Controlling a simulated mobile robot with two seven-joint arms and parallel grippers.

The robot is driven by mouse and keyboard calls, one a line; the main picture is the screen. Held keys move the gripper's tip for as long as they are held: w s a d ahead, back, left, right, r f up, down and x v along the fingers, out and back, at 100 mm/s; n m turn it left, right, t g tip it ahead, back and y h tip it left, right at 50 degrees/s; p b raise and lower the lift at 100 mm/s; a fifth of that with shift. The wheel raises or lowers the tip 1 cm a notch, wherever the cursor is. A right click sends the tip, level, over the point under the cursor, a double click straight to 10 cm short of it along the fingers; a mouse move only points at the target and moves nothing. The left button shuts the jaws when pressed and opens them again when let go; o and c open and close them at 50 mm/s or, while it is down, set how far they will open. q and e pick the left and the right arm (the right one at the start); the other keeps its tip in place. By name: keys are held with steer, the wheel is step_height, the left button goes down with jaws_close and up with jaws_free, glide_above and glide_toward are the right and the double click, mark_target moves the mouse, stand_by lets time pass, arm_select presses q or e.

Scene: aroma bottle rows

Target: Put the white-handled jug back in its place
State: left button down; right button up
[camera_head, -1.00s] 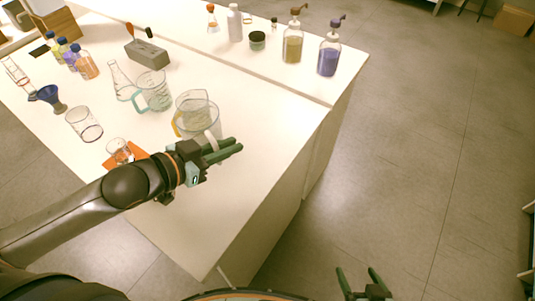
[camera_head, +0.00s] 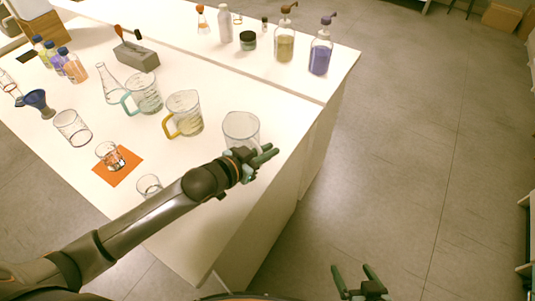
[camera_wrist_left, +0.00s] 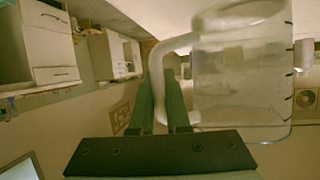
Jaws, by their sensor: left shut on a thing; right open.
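The white-handled jug (camera_head: 240,128) is clear glass and upright near the right edge of the white table. My left gripper (camera_head: 266,156) is shut on its white handle (camera_wrist_left: 160,75); the jug body fills the right of the left wrist view (camera_wrist_left: 240,85). In the head view my gripper hides the handle and the lower part of the jug, so I cannot tell if its base touches the table. To its left stand a yellow-handled jug (camera_head: 184,114) and a teal-handled jug (camera_head: 143,94). My right gripper (camera_head: 357,278) is open and empty, over the floor.
A small beaker (camera_head: 107,153) stands on an orange mat (camera_head: 126,172), with a small glass (camera_head: 149,184) nearby. A flask, a clear beaker (camera_head: 73,128), a grey block (camera_head: 137,56) and several bottles stand farther left and back. The table (camera_head: 205,225) is clear at its front right.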

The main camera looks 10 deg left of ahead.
arm_select(q)
steer(key=shift+f, duration=0.5)
steer(key=c, duration=1.4)
jaws_free()
steer(key=shift+f, duration=0.2)
steer(key=o, duration=0.5)
steer(key=shift+r, duration=0.1)
steer(key=shift+r, duration=0.15)
steer(key=p+v, duration=0.1)
steer(key=v, duration=1.1)
steer(key=shift+s, duration=0.1)
